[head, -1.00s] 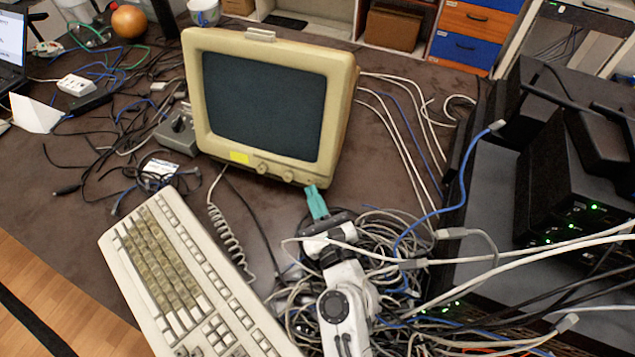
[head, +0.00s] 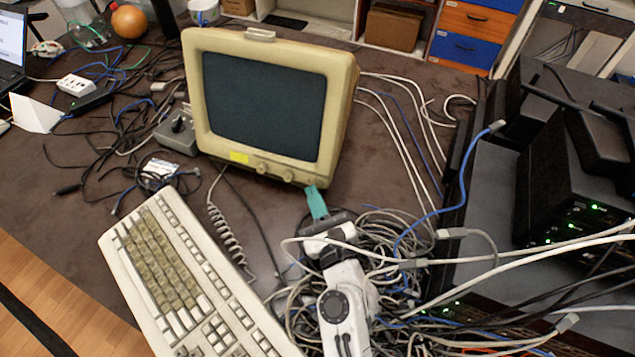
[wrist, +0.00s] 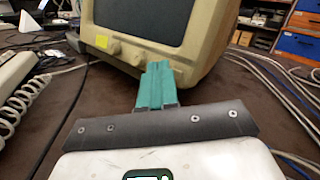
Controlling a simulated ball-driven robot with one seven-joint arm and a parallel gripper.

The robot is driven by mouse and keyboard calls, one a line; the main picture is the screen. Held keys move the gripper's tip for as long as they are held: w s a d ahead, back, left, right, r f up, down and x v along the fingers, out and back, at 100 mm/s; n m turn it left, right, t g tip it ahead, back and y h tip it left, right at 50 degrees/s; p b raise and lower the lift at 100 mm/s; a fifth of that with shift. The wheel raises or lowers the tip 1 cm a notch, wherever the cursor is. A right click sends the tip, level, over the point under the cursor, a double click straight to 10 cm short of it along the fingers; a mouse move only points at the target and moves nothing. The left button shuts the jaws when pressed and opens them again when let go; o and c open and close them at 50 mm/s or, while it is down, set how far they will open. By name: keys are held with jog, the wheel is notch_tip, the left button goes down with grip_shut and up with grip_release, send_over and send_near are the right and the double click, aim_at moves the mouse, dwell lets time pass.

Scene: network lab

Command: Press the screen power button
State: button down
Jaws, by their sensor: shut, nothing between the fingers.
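The screen (head: 262,105) is an old beige monitor with a dark, blank display, standing on the brown table. Two round knobs (head: 273,171) and a yellow sticker sit on its lower front edge; a small dark spot (head: 309,180) shows near the lower right corner. I cannot make out clearly which of these is the power button. My gripper (head: 316,203) has teal fingers, shut and empty, just in front of the monitor's lower right corner. In the wrist view the fingertips (wrist: 157,72) overlap the lower bezel of the monitor (wrist: 145,48) and hide part of it; I cannot tell whether they touch.
A beige keyboard (head: 185,270) with a coiled cord lies to the left of my arm. A tangle of cables (head: 400,290) surrounds my arm. Black network equipment (head: 575,180) with green lights stands at the right. A grey switch box (head: 178,130) sits left of the monitor.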

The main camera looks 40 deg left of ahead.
jog(key=shift+w, duration=0.1)
jog(key=shift+w+a+f, duration=0.1)
jog(key=shift+w+f, duration=0.05)
jog(key=shift+w, duration=0.15)
jog(key=shift+w+b, duration=0.15)
jog(key=shift+b, duration=0.15)
dwell(0.5)
jog(key=shift+s+r+p, duration=0.2)
jog(key=shift+s+p, duration=0.3)
jog(key=shift+s, duration=0.05)
jog(key=shift+s+d+r+p, duration=0.25)
jog(key=shift+s+p, duration=0.2)
jog(key=shift+s, duration=0.15)
jog(key=shift+s+d+r+p, duration=0.25)
jog(key=shift+s+p, duration=0.2)
jog(key=shift+s, duration=0.15)
jog(key=shift+s+d+r+p, duration=0.15)
jog(key=shift+s+p, duration=0.1)
jog(key=shift+s, duration=0.25)
jog(key=shift+s+d+r+p, duration=0.1)
jog(key=shift+s+d+p, duration=0.15)
jog(key=shift+s, duration=0.3)
jog(key=shift+s+d+r+p, duration=0.1)
jog(key=shift+s+p, duration=0.2)
jog(key=shift+s, duration=0.2)
